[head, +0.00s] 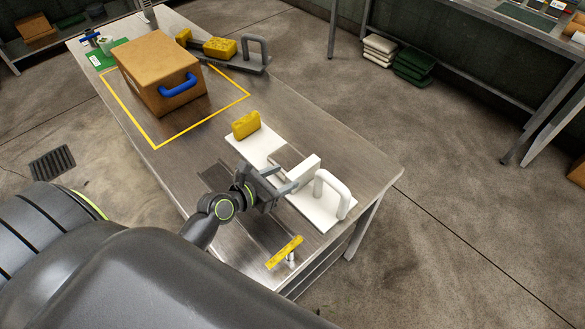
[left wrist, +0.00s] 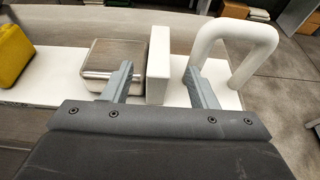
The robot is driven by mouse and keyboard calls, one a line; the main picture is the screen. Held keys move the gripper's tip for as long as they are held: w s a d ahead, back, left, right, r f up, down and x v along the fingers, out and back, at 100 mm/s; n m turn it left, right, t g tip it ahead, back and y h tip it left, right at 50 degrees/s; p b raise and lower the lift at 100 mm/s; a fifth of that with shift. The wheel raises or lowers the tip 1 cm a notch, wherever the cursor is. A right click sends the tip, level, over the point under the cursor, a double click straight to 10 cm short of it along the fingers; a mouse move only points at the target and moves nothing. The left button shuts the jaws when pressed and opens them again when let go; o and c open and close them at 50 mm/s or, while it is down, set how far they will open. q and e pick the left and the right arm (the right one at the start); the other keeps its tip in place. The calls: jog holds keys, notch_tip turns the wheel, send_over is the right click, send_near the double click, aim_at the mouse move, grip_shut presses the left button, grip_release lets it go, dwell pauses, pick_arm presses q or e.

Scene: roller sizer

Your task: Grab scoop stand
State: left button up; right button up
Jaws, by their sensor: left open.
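A white stand shows in the head view as a long flat base (head: 312,212) with an upright plate (head: 304,169) and a looped handle (head: 333,195) at its right end. Which part is called the scoop stand I cannot tell. My left gripper (head: 284,178) is open at the stand's near side, level with the upright plate. In the left wrist view, the upright plate (left wrist: 158,65) shows between the two fingers (left wrist: 161,77). The left finger overlaps a steel block (left wrist: 116,62); the right one overlaps the handle's near leg (left wrist: 232,50). Contact is unclear. My right gripper is out of view.
A yellow block (head: 246,124) sits at the stand's far end. A brown box (head: 150,75) with a blue handle stands inside a yellow outline. A grey handled stand (head: 256,58) with yellow blocks is at the back. A yellow bar (head: 284,253) lies near the front edge.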

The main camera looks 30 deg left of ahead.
aim_at(302, 168)
pick_arm(q)
jog(key=x, duration=0.7)
jog(key=shift+w, duration=0.2)
grip_shut()
dwell(1.2)
jog(key=shift+r, duration=0.15)
